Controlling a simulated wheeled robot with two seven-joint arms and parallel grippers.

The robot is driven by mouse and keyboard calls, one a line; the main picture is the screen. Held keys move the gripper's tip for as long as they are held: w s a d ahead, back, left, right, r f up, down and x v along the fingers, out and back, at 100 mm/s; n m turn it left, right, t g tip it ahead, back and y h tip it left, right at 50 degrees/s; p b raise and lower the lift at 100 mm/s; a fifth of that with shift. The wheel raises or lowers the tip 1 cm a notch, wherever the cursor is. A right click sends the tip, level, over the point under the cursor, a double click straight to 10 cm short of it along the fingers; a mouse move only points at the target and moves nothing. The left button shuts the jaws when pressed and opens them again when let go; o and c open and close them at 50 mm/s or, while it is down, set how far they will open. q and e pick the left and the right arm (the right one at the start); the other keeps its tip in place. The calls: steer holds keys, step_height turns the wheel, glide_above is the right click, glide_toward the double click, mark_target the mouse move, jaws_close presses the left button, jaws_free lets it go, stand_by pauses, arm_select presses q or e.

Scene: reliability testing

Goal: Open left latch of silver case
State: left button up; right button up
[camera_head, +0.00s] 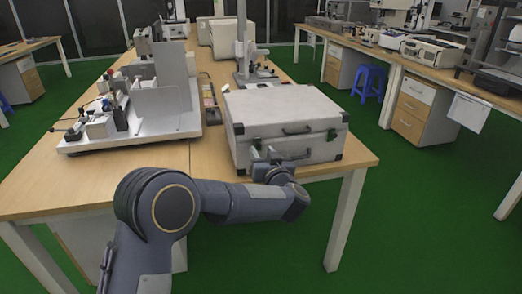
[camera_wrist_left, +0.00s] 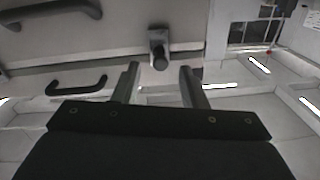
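The silver case (camera_head: 285,108) stands closed on the near right end of the wooden table, with dark corners and a dark handle (camera_head: 296,130) on its front. My left gripper (camera_head: 264,155) is at the front of the case, by its left latch, and partly hides that area. In the left wrist view the two fingers (camera_wrist_left: 159,68) are apart with nothing between their tips. The left latch (camera_wrist_left: 158,45), a small dark block, lies just beyond the gap, roughly centred. I cannot tell whether the fingers touch it. The right gripper is not in view.
A lab instrument on a metal base (camera_head: 150,118) stands left of the case. A microscope-like stand (camera_head: 245,60) is behind it. The wooden table (camera_head: 60,185) is bare at its front left. A blue stool (camera_head: 369,82) is on the green floor at the right.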

mark_target(258, 147)
arm_select(q)
steer(key=shift+x, duration=1.25)
jaws_close()
steer(key=shift+s+f+b, duration=0.1)
steer(key=shift+f+b, duration=0.1)
steer(key=shift+b, duration=0.25)
steer(key=shift+s+d+f+n+t+y+b, duration=0.15)
steer(key=shift+f+t+y+b, duration=0.65)
steer(key=shift+b, duration=1.6)
steer(key=shift+s+f+n+t+y+b, duration=0.1)
steer(key=shift+s+f+t+y+b, duration=0.1)
steer(key=shift+t+b, duration=1.65)
steer(key=shift+s+d+f+n+t+y+b, duration=0.1)
steer(key=shift+f+t+y+b, duration=0.45)
steer(key=shift+b, duration=2.35)
steer(key=shift+r, duration=0.1)
